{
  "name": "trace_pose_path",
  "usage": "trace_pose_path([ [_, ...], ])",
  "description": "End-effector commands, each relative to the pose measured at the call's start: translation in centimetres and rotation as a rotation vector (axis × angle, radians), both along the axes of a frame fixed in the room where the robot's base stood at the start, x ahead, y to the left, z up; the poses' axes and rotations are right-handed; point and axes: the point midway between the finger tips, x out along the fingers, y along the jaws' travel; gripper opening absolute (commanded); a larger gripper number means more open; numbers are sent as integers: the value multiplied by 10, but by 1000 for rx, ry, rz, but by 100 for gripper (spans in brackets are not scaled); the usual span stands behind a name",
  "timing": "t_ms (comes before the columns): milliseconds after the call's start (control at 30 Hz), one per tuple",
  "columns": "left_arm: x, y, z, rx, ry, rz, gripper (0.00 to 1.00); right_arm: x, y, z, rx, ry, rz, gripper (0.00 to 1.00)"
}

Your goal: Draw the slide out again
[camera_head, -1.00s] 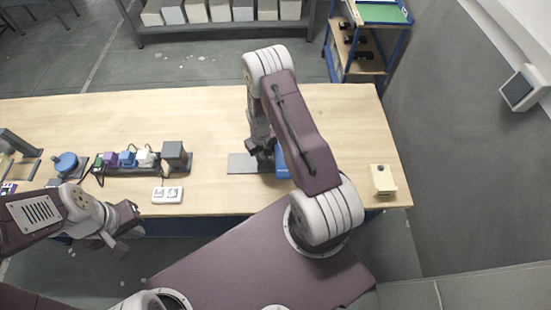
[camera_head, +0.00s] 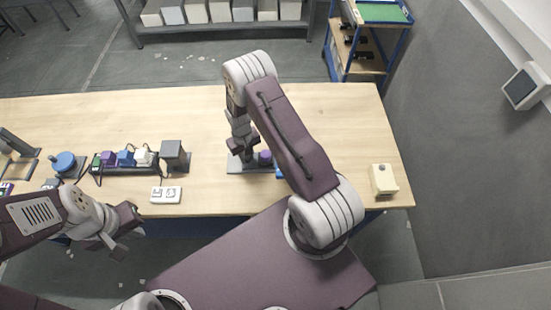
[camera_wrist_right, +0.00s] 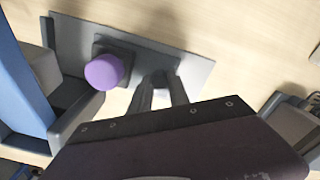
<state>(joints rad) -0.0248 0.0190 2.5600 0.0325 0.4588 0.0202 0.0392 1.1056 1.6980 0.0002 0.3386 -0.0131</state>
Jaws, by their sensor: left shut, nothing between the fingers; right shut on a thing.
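A flat grey plate (camera_head: 235,167) lies on the table's front half and also shows in the right wrist view (camera_wrist_right: 205,72). On it a purple round knob (camera_head: 265,157) sits on a dark square block; the knob is clear in the wrist view (camera_wrist_right: 104,72). My right gripper (camera_head: 243,155) is over the plate, left of the knob. In the wrist view its fingers (camera_wrist_right: 160,88) are shut on a small dark upright part, mostly hidden between them; I cannot tell whether this is the slide. My left gripper (camera_head: 124,232) is shut and empty, in front of the table.
A blue part (camera_head: 279,174) stands right of the plate, largely behind my right arm. A row of coloured blocks on a dark base, a white socket plate (camera_head: 166,195) and a blue round piece (camera_head: 65,162) lie left. A cream box (camera_head: 383,180) stands right. The table's back is clear.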

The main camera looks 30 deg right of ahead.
Motion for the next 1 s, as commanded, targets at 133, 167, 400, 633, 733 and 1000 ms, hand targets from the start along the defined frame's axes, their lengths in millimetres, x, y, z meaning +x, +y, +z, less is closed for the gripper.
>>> trace_pose_path([
  [133, 0, 0, -4, 0, 0, 0, 0, 6, 8, -1, 0, -2, 1, 0],
  [167, 0, 0, -5, 0, 0, 0, 0, 7, 10, -1, 0, -2, 1, 0],
  [400, 0, 0, -9, 0, 0, 0, 0, 14, 22, -1, 0, -3, 1, 0],
  [633, 0, 0, -14, 0, 0, 0, 0, 22, 34, -1, 0, -4, 1, 0],
  [733, 0, 0, -16, 0, 0, 0, 0, 24, 38, -1, 0, -2, 1, 0],
  [1000, 0, 0, -14, 0, 0, 0, 0, 23, 37, 0, 0, -1, 0, 42],
])
